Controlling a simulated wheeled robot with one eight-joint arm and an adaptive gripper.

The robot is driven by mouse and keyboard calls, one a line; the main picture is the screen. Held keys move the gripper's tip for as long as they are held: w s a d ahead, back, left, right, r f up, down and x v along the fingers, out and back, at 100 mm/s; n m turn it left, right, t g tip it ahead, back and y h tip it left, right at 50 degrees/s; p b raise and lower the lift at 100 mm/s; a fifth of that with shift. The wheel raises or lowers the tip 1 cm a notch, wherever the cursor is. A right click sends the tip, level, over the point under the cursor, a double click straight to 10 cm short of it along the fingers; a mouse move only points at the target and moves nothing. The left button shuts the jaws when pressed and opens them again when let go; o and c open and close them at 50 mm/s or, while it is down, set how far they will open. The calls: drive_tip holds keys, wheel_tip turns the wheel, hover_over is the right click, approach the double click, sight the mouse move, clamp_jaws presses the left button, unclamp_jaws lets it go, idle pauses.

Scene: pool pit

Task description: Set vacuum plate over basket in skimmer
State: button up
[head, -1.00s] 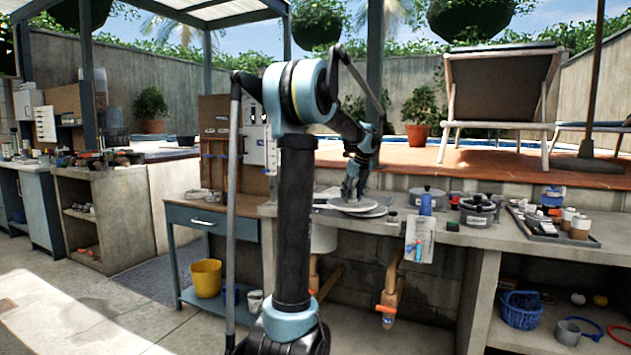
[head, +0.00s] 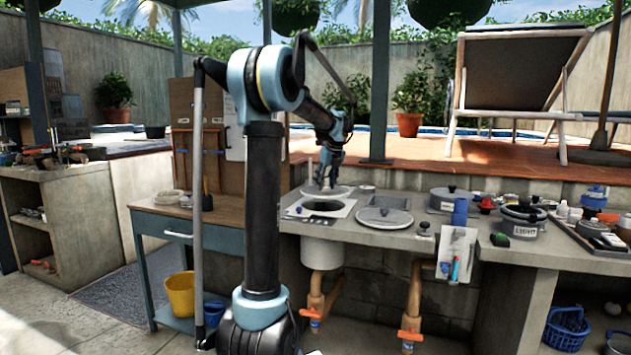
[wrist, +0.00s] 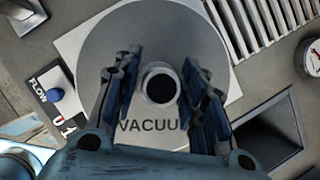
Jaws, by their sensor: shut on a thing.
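The vacuum plate (wrist: 112,50), a round grey disc lettered "VACUU…", has a raised ring (wrist: 160,88) at its middle. My gripper (wrist: 158,95) is shut on this ring, one finger on each side. In the head view, my gripper (head: 325,186) and the plate (head: 345,191) appear just behind the skimmer's round opening (head: 322,205), which shows dark in a pale square surround (head: 290,211) on the counter. I cannot tell the plate's height. In the wrist view the plate overlaps a pale square panel (wrist: 72,45). The basket inside the skimmer is not visible.
A round lid (head: 383,217) lies right of the opening. Farther right are a blue container (head: 460,212) and grey pots (head: 523,222). A blue basket (head: 567,328) is under the counter.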

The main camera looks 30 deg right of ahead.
sight(324, 190)
drive_tip(key=shift+w+a+f, duration=0.1)
drive_tip(key=shift+w, duration=0.55)
drive_tip(key=shift+f, duration=1.8)
drive_tip(key=shift+f, duration=0.25)
drive_tip(key=shift+s+f, duration=0.1)
drive_tip(key=shift+f, duration=0.35)
drive_tip(key=shift+f, duration=0.25)
idle(0.6)
drive_tip(key=o, duration=1.3)
drive_tip(key=shift+c, duration=0.2)
drive_tip(key=shift+o, duration=0.9)
